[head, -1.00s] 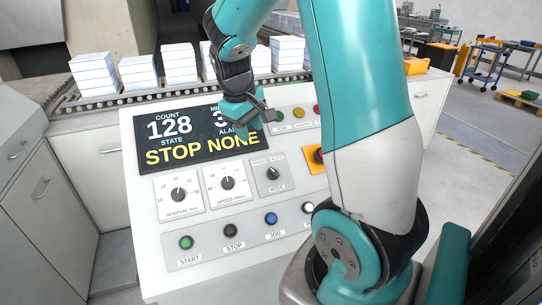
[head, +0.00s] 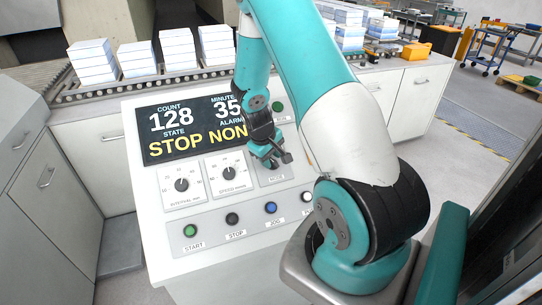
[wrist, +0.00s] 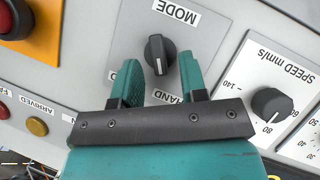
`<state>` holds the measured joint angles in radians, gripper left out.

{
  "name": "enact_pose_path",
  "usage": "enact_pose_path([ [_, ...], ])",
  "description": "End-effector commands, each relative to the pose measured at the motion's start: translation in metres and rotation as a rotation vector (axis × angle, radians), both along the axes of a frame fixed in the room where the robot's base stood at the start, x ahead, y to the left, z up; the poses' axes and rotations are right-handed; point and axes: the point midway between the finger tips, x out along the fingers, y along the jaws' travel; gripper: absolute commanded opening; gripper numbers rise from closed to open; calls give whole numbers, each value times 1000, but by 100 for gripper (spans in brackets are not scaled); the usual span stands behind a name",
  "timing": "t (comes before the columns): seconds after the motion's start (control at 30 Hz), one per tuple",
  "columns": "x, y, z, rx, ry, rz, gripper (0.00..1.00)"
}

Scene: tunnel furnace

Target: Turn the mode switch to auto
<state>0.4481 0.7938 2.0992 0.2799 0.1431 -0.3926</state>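The mode switch (wrist: 158,55) is a black rotary knob on a grey plate, seen upside down in the wrist view under the printed word MODE. My gripper (wrist: 160,62) is open, with one teal finger on each side of the knob and a visible gap to each. Its fingertips reach about as far as the knob in the picture; I cannot tell the height between them. The HAND label (wrist: 168,95) is partly covered, and the AUTO label is mostly hidden by the left finger. In the head view my gripper (head: 272,162) hides the knob.
The speed dial (head: 228,173) and interval dial (head: 181,185) sit left of the switch. A row of buttons, including a blue JOG button (head: 270,208), lies in front. The display (head: 190,130) reads STOP. In the wrist view an orange plate with a red button (wrist: 15,20) stands at upper left.

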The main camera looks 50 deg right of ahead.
Motion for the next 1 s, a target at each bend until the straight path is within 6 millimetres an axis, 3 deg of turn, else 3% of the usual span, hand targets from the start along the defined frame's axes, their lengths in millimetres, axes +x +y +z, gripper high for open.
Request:
enact_pose_path([
  [0.4, 0, -2, -8, 0, -1, 0, 39],
  [0.57, 0, -2, -8, 0, 0, 0, 3],
  [0.6, 0, -2, -8, 0, 0, 0, 0],
  [1.0, -2, -3, -10, 21, -10, -34, 0],
])
